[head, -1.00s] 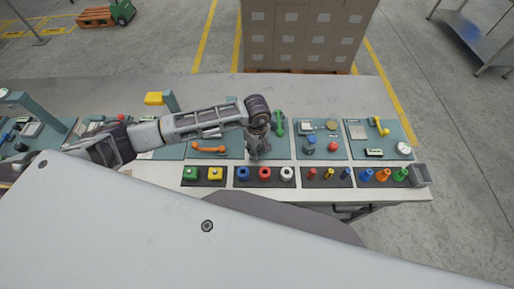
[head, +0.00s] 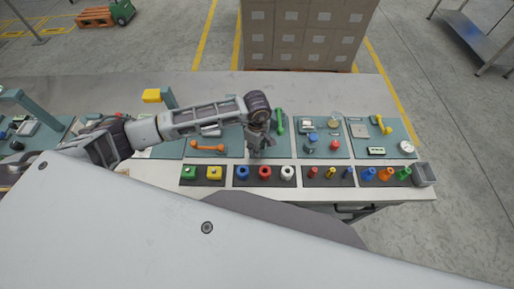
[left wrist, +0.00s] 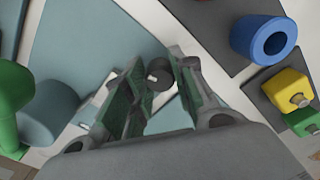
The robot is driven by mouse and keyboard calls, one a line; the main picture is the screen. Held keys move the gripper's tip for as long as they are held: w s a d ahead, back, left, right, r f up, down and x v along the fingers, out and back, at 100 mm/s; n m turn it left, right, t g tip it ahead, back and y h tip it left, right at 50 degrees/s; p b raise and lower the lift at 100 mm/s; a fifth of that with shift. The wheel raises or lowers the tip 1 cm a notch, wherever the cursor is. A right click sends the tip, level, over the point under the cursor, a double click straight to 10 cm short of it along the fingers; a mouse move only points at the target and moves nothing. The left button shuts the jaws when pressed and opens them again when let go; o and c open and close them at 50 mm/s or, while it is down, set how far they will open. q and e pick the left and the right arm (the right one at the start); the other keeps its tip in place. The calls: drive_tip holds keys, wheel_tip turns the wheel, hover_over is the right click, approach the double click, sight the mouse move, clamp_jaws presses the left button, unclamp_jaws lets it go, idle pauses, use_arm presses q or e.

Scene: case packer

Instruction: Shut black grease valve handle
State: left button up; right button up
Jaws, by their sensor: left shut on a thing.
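My left gripper (head: 258,152) reaches down onto the teal panel left of the green handle. In the left wrist view its two green-lined fingers (left wrist: 158,92) close around a short black cylinder, which looks like the black grease valve handle (left wrist: 159,73). The round end of the handle shows between the fingertips, with a pale part behind it. In the head view the gripper and wrist hide the handle, so its angle cannot be told there. My right gripper is in neither view.
An orange handle (head: 207,147) lies left of the gripper and a green handle (head: 280,119) stands close on its right. A yellow handle (head: 382,125) is farther right. Green, yellow, blue, red and white controls line the black strips (head: 240,182) along the front edge.

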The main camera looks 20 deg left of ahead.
use_arm(q)
drive_tip(key=n+b, duration=0.2)
drive_tip(key=n, duration=0.1)
drive_tip(key=shift+f+b, duration=0.1)
drive_tip(key=shift+b, duration=0.2)
drive_tip(key=n+b, duration=0.2)
drive_tip(key=n, duration=0.1)
drive_tip(key=n+b, duration=0.1)
drive_tip(key=n, duration=0.2)
drive_tip(key=shift+w+b, duration=0.1)
drive_tip(key=shift+b, duration=0.25)
drive_tip(key=n+b, duration=0.2)
drive_tip(key=n, duration=0.1)
drive_tip(key=shift+n, duration=0.4)
drive_tip(key=shift+n+b, duration=0.3)
drive_tip(key=shift+n, duration=0.7)
drive_tip(key=shift+n+b, duration=0.3)
drive_tip(key=shift+n, duration=0.1)
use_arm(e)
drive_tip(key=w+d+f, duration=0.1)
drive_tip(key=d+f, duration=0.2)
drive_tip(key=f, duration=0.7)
use_arm(q)
drive_tip(key=shift+r, duration=0.2)
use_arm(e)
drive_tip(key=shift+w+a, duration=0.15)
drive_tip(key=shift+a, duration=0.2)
